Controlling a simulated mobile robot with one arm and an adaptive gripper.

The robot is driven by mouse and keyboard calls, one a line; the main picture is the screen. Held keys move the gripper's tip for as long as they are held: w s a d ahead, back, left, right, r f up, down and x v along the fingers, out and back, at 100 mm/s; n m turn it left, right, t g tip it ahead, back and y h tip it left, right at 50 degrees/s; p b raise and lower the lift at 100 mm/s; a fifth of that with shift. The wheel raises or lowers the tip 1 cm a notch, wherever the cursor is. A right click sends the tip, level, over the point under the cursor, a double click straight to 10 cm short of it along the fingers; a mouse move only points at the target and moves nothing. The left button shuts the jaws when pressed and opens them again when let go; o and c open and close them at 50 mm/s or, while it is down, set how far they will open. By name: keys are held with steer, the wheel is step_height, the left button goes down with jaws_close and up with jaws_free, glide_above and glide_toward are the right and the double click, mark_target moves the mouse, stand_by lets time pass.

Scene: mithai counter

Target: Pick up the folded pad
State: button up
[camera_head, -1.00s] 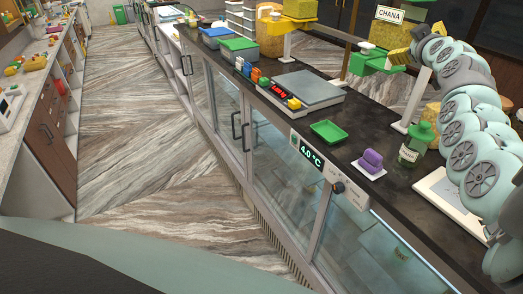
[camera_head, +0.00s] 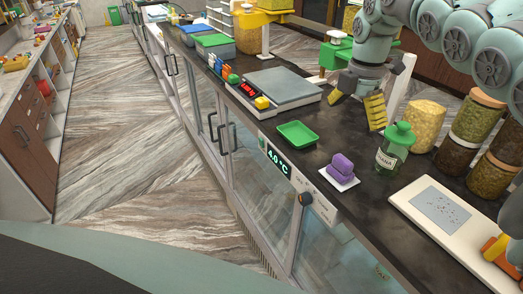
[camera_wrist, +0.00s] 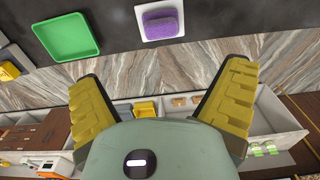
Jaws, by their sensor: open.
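The folded pad (camera_head: 342,165) is purple, with its layers stacked, and lies on a small white square (camera_head: 335,181) near the counter's front edge. In the wrist view the purple pad (camera_wrist: 160,24) shows at the top middle on its white square, beyond my fingertips. My gripper (camera_head: 358,98) has yellow ridged fingers spread wide with nothing between them. It hangs above the dark counter, behind and a little right of the pad, clear of it. The wrist view also shows my open gripper (camera_wrist: 165,80).
A green tray (camera_head: 297,134) lies left of the pad, and a green-capped bottle (camera_head: 392,152) stands right of it. A scale (camera_head: 281,87) sits further left. Jars (camera_head: 425,125) stand at the right back. A white board (camera_head: 440,215) lies front right.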

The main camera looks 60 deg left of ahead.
mark_target(341, 159)
steer(key=f+p, duration=0.1)
steer(key=f, duration=0.1)
steer(key=f+p, duration=0.1)
steer(key=f, duration=0.2)
steer(key=f+p, duration=0.2)
steer(key=f, duration=0.1)
steer(key=shift+s+a+f, duration=0.1)
steer(key=shift+s+f, duration=0.1)
steer(key=shift+s, duration=0.05)
steer(key=shift+f+p, duration=0.7)
steer(key=shift+f, duration=0.25)
steer(key=shift+f+p, duration=0.3)
steer(key=shift+p, duration=0.6)
steer(key=shift+d+f+p, duration=0.2)
steer(key=shift+f+p, duration=0.3)
steer(key=shift+p, duration=0.3)
steer(key=shift+a+f, duration=0.15)
steer(key=shift+f, duration=0.55)
steer(key=shift+w+f, duration=0.15)
steer(key=shift+f, duration=0.45)
steer(key=shift+w+d, duration=0.1)
steer(key=shift+d, duration=0.1)
steer(key=c, duration=1.2)
